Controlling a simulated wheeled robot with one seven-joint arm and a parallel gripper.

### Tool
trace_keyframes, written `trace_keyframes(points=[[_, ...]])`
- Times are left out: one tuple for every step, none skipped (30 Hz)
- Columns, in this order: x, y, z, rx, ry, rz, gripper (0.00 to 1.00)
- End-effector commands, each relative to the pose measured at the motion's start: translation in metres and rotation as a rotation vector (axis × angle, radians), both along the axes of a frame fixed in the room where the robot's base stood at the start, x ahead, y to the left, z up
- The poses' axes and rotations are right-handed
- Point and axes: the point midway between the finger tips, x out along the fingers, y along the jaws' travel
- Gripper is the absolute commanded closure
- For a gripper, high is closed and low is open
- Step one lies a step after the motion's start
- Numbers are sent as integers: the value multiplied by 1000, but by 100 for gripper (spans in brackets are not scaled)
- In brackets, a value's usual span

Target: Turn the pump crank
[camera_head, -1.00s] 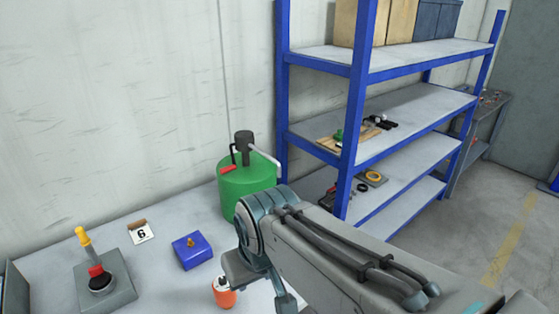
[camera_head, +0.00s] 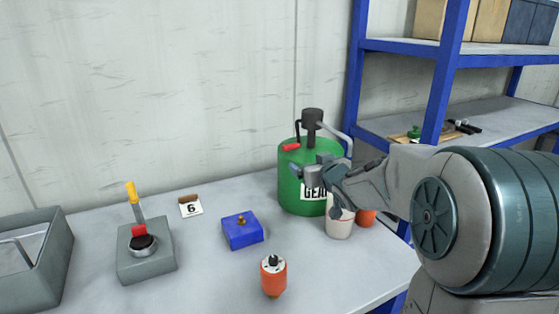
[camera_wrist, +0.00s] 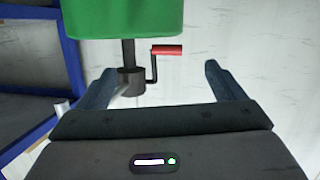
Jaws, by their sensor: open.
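A green drum (camera_head: 292,200) with a partly hidden label stands at the back of the bench. A dark pump head (camera_head: 312,120) rises from its top. The pump crank (camera_head: 298,133) is a thin black bent rod with a red handle (camera_head: 291,147), at the left of the head. My gripper (camera_head: 318,172) is in front of the drum, below the handle in the picture. In the wrist view the drum hangs upside down, and the red handle (camera_wrist: 167,50) and pump head (camera_wrist: 130,82) appear between the spread fingers of my gripper (camera_wrist: 158,70). The fingers are open and hold nothing.
A white cup (camera_head: 340,226) and an orange object (camera_head: 366,218) stand beside the drum, under my arm. Blue-framed shelves (camera_head: 445,90) rise at right.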

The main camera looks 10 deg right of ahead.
Motion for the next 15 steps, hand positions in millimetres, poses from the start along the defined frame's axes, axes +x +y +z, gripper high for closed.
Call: trace_keyframes(points=[[10, -4, -15, 33, -47, 34, 11], [14, -4, -16, 51, -71, 54, 11], [19, -3, -16, 71, -104, 82, 11], [21, -3, -15, 85, -125, 98, 11], [23, -3, -15, 98, -142, 113, 11], [25, -4, -15, 111, -162, 129, 11], [26, -4, -14, 119, -173, 139, 11], [27, -3, -13, 125, -182, 147, 11], [29, -3, -12, 132, -191, 155, 11], [30, -2, -12, 134, -195, 159, 11], [32, -2, -11, 136, -198, 162, 11], [35, 0, -11, 137, -200, 163, 11], [38, 1, -10, 138, -200, 164, 11], [42, 2, -10, 138, -200, 164, 11], [47, 4, -10, 139, -200, 163, 11]])
